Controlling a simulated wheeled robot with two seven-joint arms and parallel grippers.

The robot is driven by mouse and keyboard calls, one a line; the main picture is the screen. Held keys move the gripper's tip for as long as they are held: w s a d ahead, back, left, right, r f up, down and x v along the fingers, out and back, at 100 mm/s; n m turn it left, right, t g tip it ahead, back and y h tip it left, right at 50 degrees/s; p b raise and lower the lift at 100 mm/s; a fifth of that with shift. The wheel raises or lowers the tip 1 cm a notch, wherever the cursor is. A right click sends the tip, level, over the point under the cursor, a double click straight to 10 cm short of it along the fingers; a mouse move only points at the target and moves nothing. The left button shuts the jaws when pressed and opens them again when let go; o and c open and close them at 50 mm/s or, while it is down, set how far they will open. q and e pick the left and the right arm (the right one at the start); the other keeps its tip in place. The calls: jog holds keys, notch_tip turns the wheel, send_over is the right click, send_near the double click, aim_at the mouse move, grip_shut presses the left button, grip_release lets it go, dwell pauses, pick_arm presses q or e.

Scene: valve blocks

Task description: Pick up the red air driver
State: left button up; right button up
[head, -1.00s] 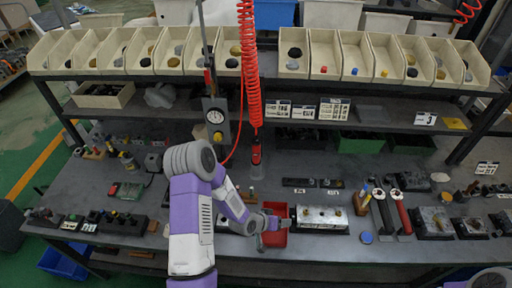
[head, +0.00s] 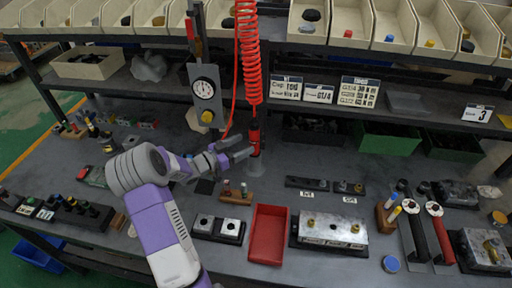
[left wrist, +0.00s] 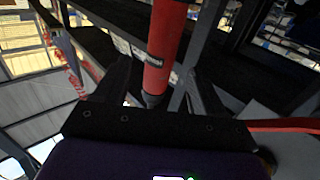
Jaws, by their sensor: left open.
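The red air driver (head: 254,138) hangs upright from a coiled red hose above the middle of the workbench. My left gripper (head: 243,147) has come in from the left and is open at the driver's height. In the left wrist view the red driver body (left wrist: 166,45) runs down between the two dark fingers of the left gripper (left wrist: 157,82), which stand apart on either side. Whether either finger touches it cannot be told. My right gripper is not in view.
A gauge panel (head: 205,92) stands just left of the driver. The coiled hose (head: 248,60) hangs above it. Below lie a red bin (head: 268,235), a silver valve block (head: 331,229) and several fixtures. A shelf with bins runs behind.

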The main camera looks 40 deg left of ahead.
pick_arm(q)
jog(key=b+x, duration=0.1)
jog(key=x, duration=0.6)
jog(key=shift+w+d+f, duration=0.1)
jog(key=shift+w+f, duration=0.1)
jog(key=shift+w, duration=0.15)
jog(key=c, duration=1.2)
jog(key=shift+r, duration=0.15)
grip_shut()
jog(key=shift+r, duration=0.1)
